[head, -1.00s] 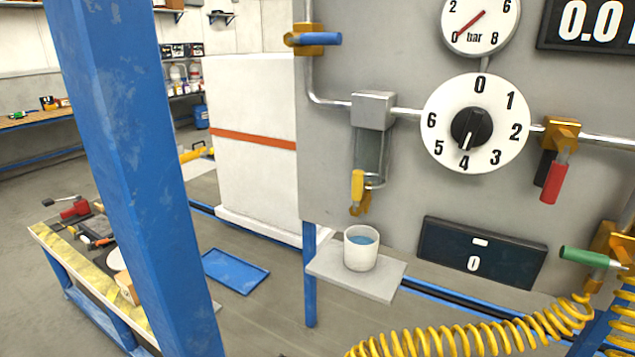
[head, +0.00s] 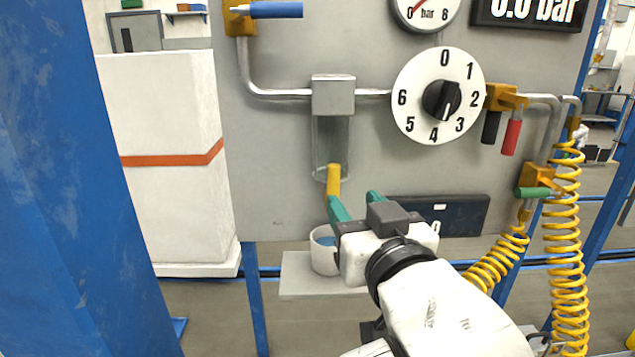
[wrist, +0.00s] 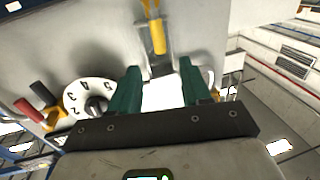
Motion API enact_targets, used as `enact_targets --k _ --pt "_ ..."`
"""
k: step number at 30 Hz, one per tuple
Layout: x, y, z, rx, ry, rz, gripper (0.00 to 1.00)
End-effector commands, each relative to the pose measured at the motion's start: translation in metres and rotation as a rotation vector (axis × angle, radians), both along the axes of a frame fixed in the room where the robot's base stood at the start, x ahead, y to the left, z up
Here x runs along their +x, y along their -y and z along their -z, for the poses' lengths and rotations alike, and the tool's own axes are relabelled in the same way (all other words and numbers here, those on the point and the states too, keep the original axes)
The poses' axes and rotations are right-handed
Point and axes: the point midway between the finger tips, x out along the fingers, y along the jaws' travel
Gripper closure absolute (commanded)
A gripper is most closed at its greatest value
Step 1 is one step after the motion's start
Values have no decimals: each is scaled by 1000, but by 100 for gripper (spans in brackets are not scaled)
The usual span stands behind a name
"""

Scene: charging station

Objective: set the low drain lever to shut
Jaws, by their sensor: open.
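The yellow drain lever (head: 333,178) is at the bottom of the clear bowl (head: 331,140) under a grey block on the panel. Its handle looks roughly vertical; its lower end is hidden behind a finger. My gripper (head: 356,203) is open, with green fingers just below and to the right of the handle in the head view. In the wrist view the yellow lever (wrist: 158,38) shows beyond and between the fingertips of my gripper (wrist: 160,72), with nothing held. I cannot tell whether a finger touches the lever.
A white cup (head: 322,255) of blue liquid stands on a small grey shelf (head: 300,280), close beside my gripper. A dark display box (head: 465,214) is to the right. The selector dial (head: 438,97), red lever (head: 511,137) and blue lever (head: 276,10) are higher.

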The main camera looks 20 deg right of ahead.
Motion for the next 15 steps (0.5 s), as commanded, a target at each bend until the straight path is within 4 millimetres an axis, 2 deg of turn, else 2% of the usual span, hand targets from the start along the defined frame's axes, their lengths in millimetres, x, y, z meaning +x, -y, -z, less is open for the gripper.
enact_targets --k 9,15 --pt "57 8 0 -2 -3 2 53" --pt "81 10 1 -1 -3 0 53"
